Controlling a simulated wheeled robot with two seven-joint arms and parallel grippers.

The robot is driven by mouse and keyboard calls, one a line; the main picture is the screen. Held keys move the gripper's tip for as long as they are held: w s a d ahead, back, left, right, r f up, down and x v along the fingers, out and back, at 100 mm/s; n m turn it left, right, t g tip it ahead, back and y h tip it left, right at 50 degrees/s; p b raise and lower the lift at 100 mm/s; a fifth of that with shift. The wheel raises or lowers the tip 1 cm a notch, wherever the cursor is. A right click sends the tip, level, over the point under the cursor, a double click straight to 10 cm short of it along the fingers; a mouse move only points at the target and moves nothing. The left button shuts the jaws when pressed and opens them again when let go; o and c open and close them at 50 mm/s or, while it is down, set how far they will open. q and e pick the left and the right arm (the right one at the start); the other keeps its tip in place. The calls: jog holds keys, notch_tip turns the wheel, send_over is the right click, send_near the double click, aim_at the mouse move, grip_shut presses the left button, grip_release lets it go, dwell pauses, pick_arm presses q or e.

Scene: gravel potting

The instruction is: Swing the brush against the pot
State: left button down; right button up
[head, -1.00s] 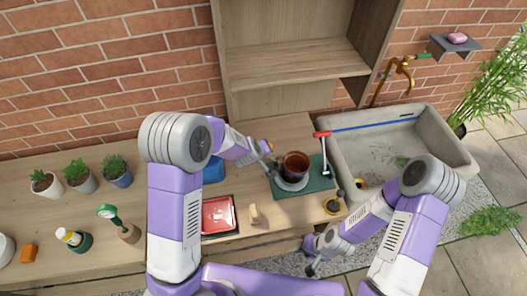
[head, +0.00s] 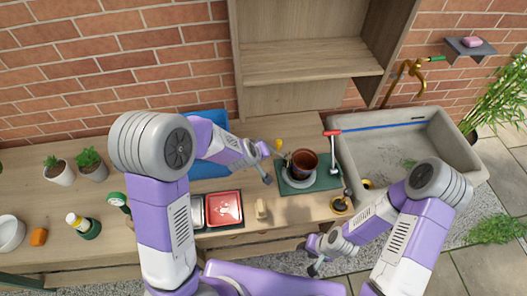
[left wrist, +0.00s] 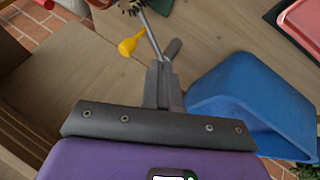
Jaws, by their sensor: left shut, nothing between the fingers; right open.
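A brown pot (head: 304,162) stands on a grey saucer (head: 296,182) on a green mat (head: 326,182). My left gripper (head: 268,178) is left of the pot and apart from it. In the left wrist view it (left wrist: 167,62) is shut and empty. Beside its fingers there is a yellow knob-like piece (left wrist: 128,46) and a thin grey rod (left wrist: 150,32) with a dark, bristly-looking end. The yellow piece also shows left of the pot in the head view (head: 278,145). I cannot tell whether these are the brush. My right gripper (head: 314,268) is open and empty, low in front of the counter.
A red-headed tool (head: 331,133) lies at the mat's right. A grey sink (head: 448,140) is further right. A red tray (head: 226,208) and a blue container (head: 207,122) are left of the mat. A wooden shelf (head: 310,64) rises behind.

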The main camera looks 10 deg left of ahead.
pick_arm(q)
jog(key=v, duration=0.1)
jog(key=p+v, duration=0.1)
jog(key=v, duration=0.1)
jog(key=d+v, duration=0.1)
jog(key=v, duration=0.1)
jog(key=shift+r+p, duration=0.15)
jog(key=shift+p, duration=0.2)
